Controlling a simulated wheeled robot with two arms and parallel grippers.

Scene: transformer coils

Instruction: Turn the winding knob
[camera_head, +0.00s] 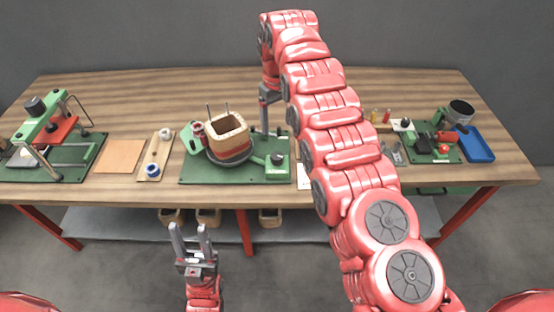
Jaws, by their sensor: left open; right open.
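The winding station sits on a green base plate (205,176) at the middle of the table. It carries a tan square coil former (227,132) on a dark round base. A small dark knob (277,159) sits on a green block at the plate's right end; I cannot tell for sure that it is the winding knob. My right gripper (264,121) is open, points down just behind this block, and seems apart from the knob. My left gripper (191,236) is open and empty, in front of the table and below its top, fingers pointing up.
A green press (45,125) stands at the far left, beside a tan board (119,156) and a small wooden tool stand (154,164). A dark pot (460,111) and a blue tray (478,146) are at the right. My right arm covers the table right of the middle.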

